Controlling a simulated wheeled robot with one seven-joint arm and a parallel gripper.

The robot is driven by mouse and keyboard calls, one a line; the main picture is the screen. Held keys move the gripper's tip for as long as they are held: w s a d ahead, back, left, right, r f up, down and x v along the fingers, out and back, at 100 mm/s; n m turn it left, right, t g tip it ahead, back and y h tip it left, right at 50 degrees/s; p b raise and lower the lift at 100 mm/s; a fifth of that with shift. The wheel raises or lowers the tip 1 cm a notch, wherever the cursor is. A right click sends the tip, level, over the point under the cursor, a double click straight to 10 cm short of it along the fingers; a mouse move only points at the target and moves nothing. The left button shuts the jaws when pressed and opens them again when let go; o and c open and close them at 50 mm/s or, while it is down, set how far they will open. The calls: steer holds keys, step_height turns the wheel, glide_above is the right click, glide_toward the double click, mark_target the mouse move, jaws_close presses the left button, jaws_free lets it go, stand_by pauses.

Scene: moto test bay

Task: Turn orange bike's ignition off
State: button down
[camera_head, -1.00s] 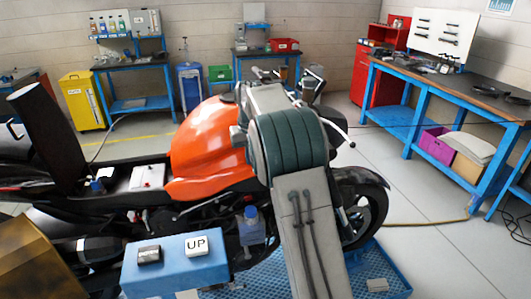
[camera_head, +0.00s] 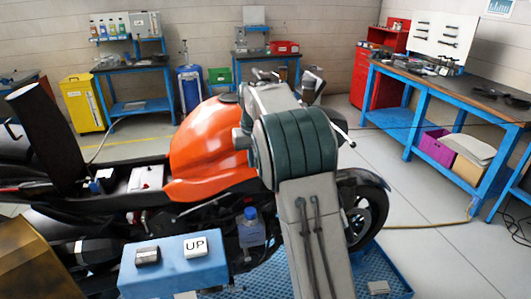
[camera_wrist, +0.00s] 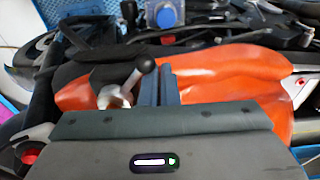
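The orange bike (camera_head: 205,145) stands across the head view, its front wheel to the right. My arm crosses in front of the bike's steering area, hiding the ignition and my gripper there. In the wrist view, my gripper (camera_wrist: 160,72) has its two dark blue-grey fingers close together over the bike, with the orange bodywork (camera_wrist: 225,75) behind them. A black rounded lever end (camera_wrist: 145,63) and a silver metal part (camera_wrist: 117,95) are just left of the fingers. I cannot make out a key or anything between the fingertips.
A blue box marked UP (camera_head: 172,268) stands in front of the bike. A blue workbench (camera_head: 425,85) is at right, a yellow cabinet (camera_head: 82,105) at back left.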

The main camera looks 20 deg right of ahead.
steer(key=shift+s+f, duration=0.1)
steer(key=shift+s, duration=0.05)
steer(key=shift+s+d+b, duration=0.3)
steer(key=shift+s+b, duration=0.05)
steer(key=shift+s, duration=0.1)
steer(key=shift+s+d+f, duration=0.1)
steer(key=shift+f, duration=0.05)
stand_by(0.3)
steer(key=shift+s+d, duration=0.2)
steer(key=shift+s, duration=0.25)
steer(key=shift+d+r, duration=0.15)
steer(key=shift+r, duration=0.05)
